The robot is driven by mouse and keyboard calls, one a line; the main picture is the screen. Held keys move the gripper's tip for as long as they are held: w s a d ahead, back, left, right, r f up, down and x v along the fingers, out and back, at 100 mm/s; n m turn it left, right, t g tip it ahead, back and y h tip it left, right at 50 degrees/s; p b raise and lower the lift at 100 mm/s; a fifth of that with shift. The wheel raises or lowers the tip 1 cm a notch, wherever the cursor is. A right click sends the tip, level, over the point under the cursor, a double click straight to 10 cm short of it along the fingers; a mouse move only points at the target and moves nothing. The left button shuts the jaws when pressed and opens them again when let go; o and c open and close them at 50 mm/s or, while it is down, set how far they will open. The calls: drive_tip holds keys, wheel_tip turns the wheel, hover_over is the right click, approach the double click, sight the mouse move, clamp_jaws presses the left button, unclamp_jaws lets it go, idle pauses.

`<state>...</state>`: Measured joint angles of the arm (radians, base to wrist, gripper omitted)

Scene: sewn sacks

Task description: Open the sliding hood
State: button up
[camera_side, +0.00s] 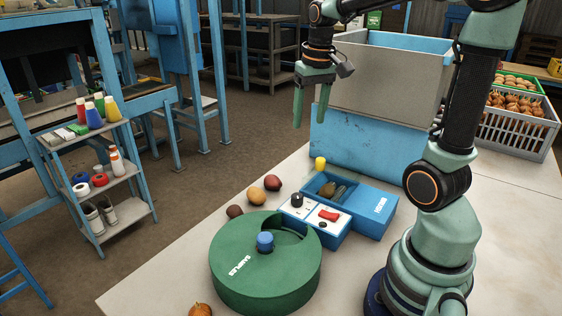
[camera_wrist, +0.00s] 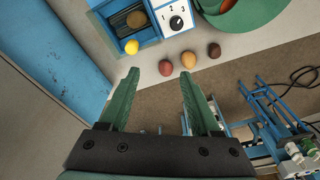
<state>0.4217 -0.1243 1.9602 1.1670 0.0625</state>
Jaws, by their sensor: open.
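No part is plainly marked as the sliding hood, and I cannot tell for sure which one it is. A blue box (camera_side: 375,205) on the table has a lettered flat top at one end and an open compartment holding roundish produce at the other. A yellow knob (camera_side: 320,163) stands at its far end; the knob also shows in the wrist view (camera_wrist: 131,47). A large grey-panelled blue bin (camera_side: 365,148) stands behind. My gripper (camera_side: 311,121) hangs above and left of the blue box, fingers down, apart and empty. It touches nothing.
A control box (camera_side: 315,219) with a numbered dial and red switch adjoins the blue box. A round green drum (camera_side: 265,285) with a blue knob (camera_side: 265,241) stands in front. Several loose vegetables lie along the table edge. A crate of onions (camera_side: 515,135) sits back right.

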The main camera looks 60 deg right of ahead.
drive_tip(key=m+g, duration=0.1)
drive_tip(key=m, duration=0.1)
hover_over(321, 158)
drive_tip(key=f, duration=0.2)
drive_tip(key=shift+y, duration=0.3)
wheel_tip(321, 158, down, 12)
drive_tip(key=shift+a+r, duration=0.1)
drive_tip(key=shift+a, duration=0.05)
clamp_jaws()
idle(1.1)
